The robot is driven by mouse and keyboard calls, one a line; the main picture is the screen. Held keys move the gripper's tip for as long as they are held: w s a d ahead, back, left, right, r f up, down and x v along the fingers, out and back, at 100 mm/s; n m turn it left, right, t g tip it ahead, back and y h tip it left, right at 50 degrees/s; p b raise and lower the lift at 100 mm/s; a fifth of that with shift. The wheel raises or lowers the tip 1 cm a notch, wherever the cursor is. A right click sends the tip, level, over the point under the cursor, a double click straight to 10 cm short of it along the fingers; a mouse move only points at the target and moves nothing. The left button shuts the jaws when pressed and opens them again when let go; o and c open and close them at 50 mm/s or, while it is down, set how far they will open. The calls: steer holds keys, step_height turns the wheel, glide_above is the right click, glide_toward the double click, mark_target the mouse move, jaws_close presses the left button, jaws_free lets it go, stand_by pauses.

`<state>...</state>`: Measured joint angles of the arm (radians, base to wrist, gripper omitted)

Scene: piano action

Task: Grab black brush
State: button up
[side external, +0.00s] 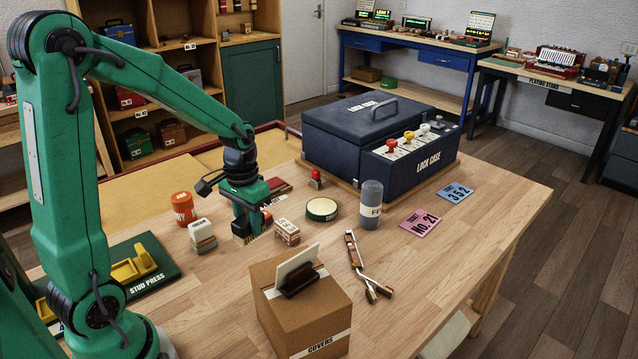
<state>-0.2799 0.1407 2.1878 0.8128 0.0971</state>
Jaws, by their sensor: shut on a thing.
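My gripper (254,222) points down over the middle of the wooden table, to the left of a small printed box (287,232). It is shut on a small dark thing with a brownish, bristle-like face (241,239), which looks like the black brush. My gripper hides much of it, and I cannot tell whether it touches the table.
A grey-and-white block (202,235) and an orange tub (183,209) stand left of my gripper. A cardboard box (300,318) is in front. A round green tin (322,209), a clear jar (371,205) and the navy lock case (365,135) stand right.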

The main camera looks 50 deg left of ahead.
steer(key=shift+r, duration=0.4)
stand_by(0.3)
